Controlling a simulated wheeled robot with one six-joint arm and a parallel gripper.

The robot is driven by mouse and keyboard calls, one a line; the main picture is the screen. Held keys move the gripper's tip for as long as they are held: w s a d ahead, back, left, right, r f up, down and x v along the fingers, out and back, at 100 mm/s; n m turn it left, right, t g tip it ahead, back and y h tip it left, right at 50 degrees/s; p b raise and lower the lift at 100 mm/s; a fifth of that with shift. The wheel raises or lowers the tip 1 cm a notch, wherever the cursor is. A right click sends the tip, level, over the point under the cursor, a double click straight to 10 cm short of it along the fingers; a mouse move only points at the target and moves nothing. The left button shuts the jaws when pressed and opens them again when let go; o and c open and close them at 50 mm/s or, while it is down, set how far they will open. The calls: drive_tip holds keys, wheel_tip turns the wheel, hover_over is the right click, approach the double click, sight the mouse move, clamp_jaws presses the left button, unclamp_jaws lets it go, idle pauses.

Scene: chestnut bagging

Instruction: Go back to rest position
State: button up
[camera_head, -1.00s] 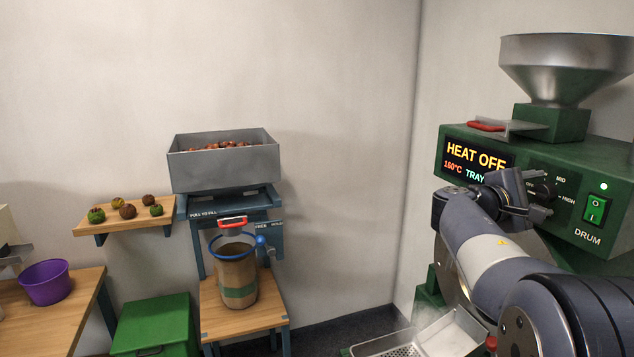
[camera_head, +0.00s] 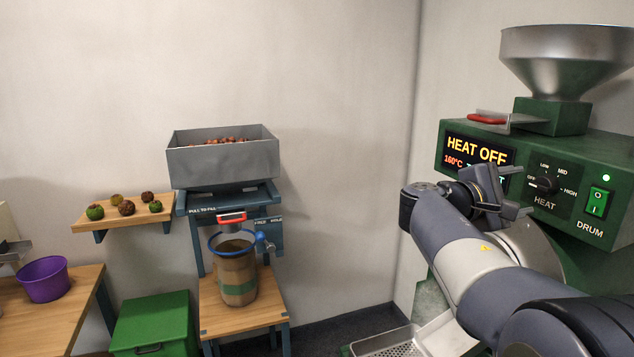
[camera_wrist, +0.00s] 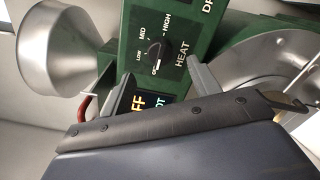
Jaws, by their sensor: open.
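My gripper (camera_head: 508,192) is open and empty in front of the green roaster's control panel (camera_head: 520,210), just left of the black heat knob (camera_head: 544,184). In the wrist view my gripper's fingers (camera_wrist: 160,75) stand apart, with the heat knob (camera_wrist: 155,52) beyond them and nothing between them. The knob points toward OFF. The display (camera_head: 476,150) reads HEAT OFF and 160°C; my gripper hides part of its lower line. The green drum switch (camera_head: 597,202) is at the panel's right.
A steel hopper (camera_head: 566,65) tops the roaster, with a perforated tray (camera_head: 385,342) below. A grey chestnut bin (camera_head: 222,162) stands left above a paper bag (camera_head: 236,277) on a wooden stand. A shelf (camera_head: 125,214) with husked chestnuts, purple bucket (camera_head: 43,280) and green box (camera_head: 153,325) are further left.

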sight(538, 187)
drive_tip(key=p+x, duration=0.1)
drive_tip(key=x, duration=0.5)
drive_tip(key=shift+w+d, duration=0.1)
drive_tip(key=shift+d, duration=0.25)
drive_tip(key=shift+a+f+m+b, duration=0.15)
drive_tip(key=shift+m+b, duration=0.2)
drive_tip(key=shift+m, duration=0.25)
drive_tip(key=shift+m+b, duration=0.5)
drive_tip(key=shift+m, duration=0.5)
drive_tip(key=shift+m+b, duration=0.35)
drive_tip(key=shift+m, duration=0.65)
drive_tip(key=m+b, duration=0.1)
drive_tip(key=m, duration=0.5)
drive_tip(key=shift+m, duration=0.3)
drive_tip(key=m+p, duration=0.1)
drive_tip(key=m, duration=0.4)
drive_tip(key=shift+m, duration=0.4)
drive_tip(key=m+p, duration=0.4)
drive_tip(key=shift+r+m, duration=0.2)
drive_tip(key=shift+m, duration=0.1)
drive_tip(key=shift+a+m+p, duration=0.1)
drive_tip(key=shift+m+p, duration=0.3)
drive_tip(key=shift+p, duration=0.1)
